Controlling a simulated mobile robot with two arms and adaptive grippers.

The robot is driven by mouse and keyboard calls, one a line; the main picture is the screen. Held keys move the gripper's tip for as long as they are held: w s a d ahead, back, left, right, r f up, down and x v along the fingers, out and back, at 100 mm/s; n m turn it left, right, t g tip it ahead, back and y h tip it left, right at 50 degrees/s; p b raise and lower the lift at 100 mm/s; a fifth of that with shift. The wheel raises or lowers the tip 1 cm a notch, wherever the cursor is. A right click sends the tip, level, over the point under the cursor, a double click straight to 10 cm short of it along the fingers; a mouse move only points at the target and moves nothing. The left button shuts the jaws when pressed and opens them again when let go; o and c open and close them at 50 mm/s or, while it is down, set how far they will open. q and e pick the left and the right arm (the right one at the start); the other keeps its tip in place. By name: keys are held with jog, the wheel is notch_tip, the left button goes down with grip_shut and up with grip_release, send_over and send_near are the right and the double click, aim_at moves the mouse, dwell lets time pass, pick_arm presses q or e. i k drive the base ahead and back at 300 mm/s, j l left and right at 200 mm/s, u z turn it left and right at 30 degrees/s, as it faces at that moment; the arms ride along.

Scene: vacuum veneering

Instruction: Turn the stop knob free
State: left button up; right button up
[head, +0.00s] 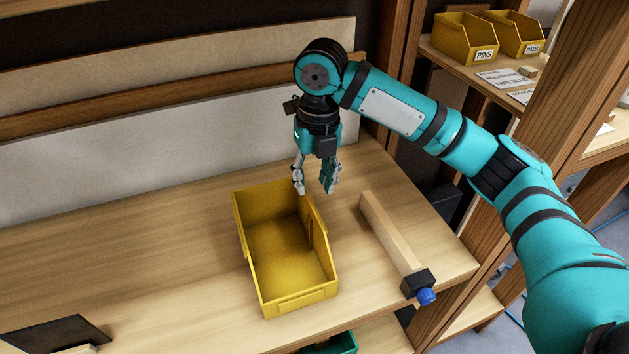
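The stop knob (427,297) is a small blue knob on a black block (417,282) at the near end of a pale wooden bar (389,233). The bar lies on the bench top (130,240) close to its right edge. My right gripper (315,188) points down above the far right rim of a yellow bin, left of the bar and well apart from the knob. Its two fingers are spread with a gap between them and nothing in it. My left gripper is not in the head view.
The empty yellow bin (277,302) stands left of the bar. Yellow bins labelled PINS (465,40) and PADS (520,35) sit on a shelf at the back right. A wooden post (560,120) rises right of the bench. The left bench top is mostly clear.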

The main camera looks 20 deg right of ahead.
aim_at(425, 296)
jog(key=z, duration=1.2)
